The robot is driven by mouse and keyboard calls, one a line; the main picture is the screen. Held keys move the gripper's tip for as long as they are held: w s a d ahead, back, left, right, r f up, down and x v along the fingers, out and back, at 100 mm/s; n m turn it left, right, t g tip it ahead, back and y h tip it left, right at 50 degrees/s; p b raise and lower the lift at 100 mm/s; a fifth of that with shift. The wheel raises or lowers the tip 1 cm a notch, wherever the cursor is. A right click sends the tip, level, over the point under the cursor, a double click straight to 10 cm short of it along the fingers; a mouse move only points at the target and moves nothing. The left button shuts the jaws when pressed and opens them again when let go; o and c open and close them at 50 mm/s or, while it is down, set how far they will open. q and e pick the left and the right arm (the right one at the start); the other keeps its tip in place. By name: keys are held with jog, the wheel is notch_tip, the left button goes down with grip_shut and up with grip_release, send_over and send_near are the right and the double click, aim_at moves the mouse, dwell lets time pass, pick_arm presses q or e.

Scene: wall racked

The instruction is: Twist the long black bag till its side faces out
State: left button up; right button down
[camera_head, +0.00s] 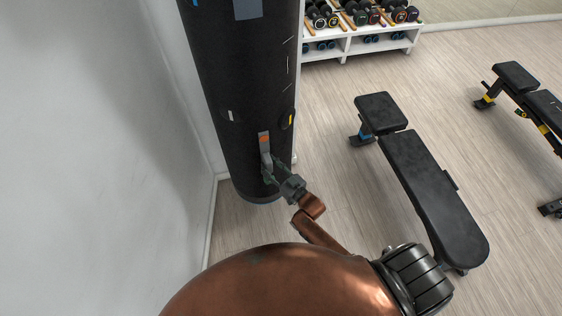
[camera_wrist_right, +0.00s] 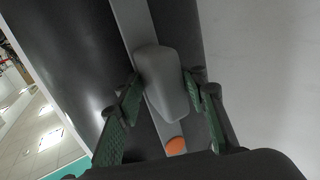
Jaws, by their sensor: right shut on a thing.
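The long black bag (camera_head: 238,70) hangs upright beside the white wall, its lower end close above or at the floor. A grey strip with an orange mark (camera_head: 264,141) shows low on its front. My right gripper (camera_head: 268,170) is at the lower end of this strip. In the right wrist view, the black bag (camera_wrist_right: 65,50) fills the left and middle. The right gripper's green-padded fingers (camera_wrist_right: 162,85) are shut around a rounded grey grip (camera_wrist_right: 160,72) on the strip, with the orange dot below it. My left gripper is not in view.
The white wall (camera_head: 80,130) is close on the left of the bag. A black bench (camera_head: 425,180) stands to the right, with another bench (camera_head: 515,78) farther right. A white dumbbell rack (camera_head: 350,42) stands at the back. Wooden floor is open between bag and bench.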

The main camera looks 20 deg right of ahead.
send_near(241, 157)
jog(key=w, duration=0.1)
jog(key=w+d, duration=0.1)
jog(key=shift+w+r, duration=0.25)
jog(key=shift+r, duration=0.05)
jog(key=c, duration=2.7)
grip_release()
jog(key=shift+w+a, duration=0.2)
jog(key=shift+a, duration=0.25)
jog(key=shift+w+a, duration=0.2)
jog(key=shift+a, duration=0.3)
jog(key=shift+w+a, duration=0.35)
jog(key=shift+o, duration=0.5)
jog(key=shift+w+d, duration=0.1)
jog(key=shift+w, duration=0.1)
jog(key=o, duration=1.2)
jog(key=shift+c, duration=0.2)
jog(key=shift+w+f, duration=0.15)
jog(key=shift+f, duration=0.05)
jog(key=shift+c, duration=0.9)
